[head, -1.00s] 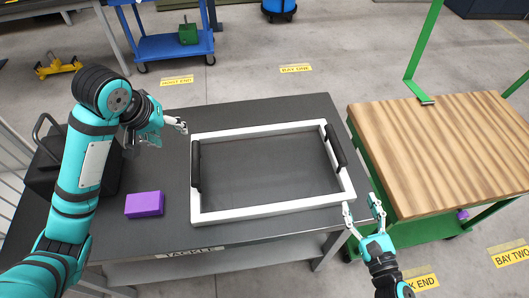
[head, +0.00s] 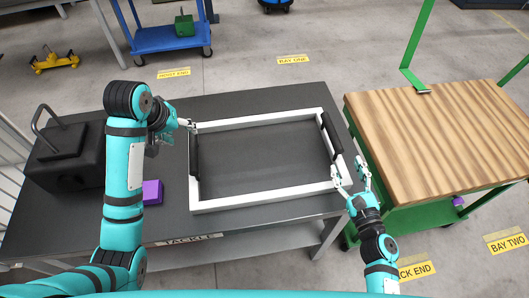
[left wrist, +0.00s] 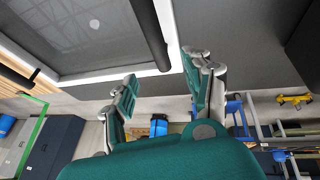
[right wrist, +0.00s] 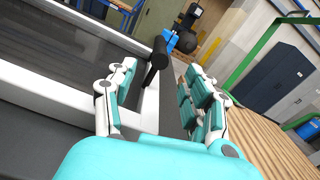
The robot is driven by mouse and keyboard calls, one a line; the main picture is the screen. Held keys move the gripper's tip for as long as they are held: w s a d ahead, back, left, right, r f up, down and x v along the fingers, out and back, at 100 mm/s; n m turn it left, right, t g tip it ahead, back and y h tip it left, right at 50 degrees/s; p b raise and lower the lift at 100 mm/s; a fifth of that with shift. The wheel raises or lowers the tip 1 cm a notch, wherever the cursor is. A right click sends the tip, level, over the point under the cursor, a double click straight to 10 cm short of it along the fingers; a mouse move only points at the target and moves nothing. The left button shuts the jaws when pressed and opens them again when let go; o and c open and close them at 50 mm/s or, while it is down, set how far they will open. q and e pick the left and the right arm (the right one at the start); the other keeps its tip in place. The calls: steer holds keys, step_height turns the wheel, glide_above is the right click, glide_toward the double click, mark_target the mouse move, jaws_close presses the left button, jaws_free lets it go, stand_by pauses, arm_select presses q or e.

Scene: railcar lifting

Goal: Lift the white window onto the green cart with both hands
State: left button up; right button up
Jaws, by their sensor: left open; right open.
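The white window (head: 262,196) lies flat on the dark table, with a black handle (head: 195,158) on its left side and another black handle (head: 331,137) on its right. The green cart (head: 420,213) with a wooden top stands right of the table. My left gripper (head: 188,125) is open at the window's far left corner; in the left wrist view the white frame (left wrist: 175,45) and handle (left wrist: 147,28) lie beyond its fingers. My right gripper (head: 353,172) is open at the near right side; in the right wrist view the handle (right wrist: 155,62) shows between its fingers.
A purple block (head: 152,192) and a black case (head: 70,155) sit on the table (head: 290,98) left of the window. A narrow floor gap separates table and cart. The cart's wooden top (head: 440,140) is clear; a green upright (head: 415,50) rises at its far edge.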

mark_target(192, 137)
arm_select(q)
steer(key=x, duration=0.9)
steer(key=shift+w+f, duration=0.15)
steer(key=shift+f, duration=0.15)
arm_select(e)
steer(key=w, duration=0.3)
steer(key=w+a, duration=0.1)
steer(key=w, duration=0.2)
steer(key=w+a, duration=0.1)
steer(key=w, duration=0.2)
steer(key=shift+w, duration=0.3)
arm_select(q)
jaws_close()
arm_select(e)
jaws_close()
arm_select(q)
steer(key=shift+w+r, duration=0.2)
steer(key=shift+r, duration=0.1)
arm_select(e)
steer(key=shift+w+r, duration=0.15)
steer(key=shift+r, duration=0.2)
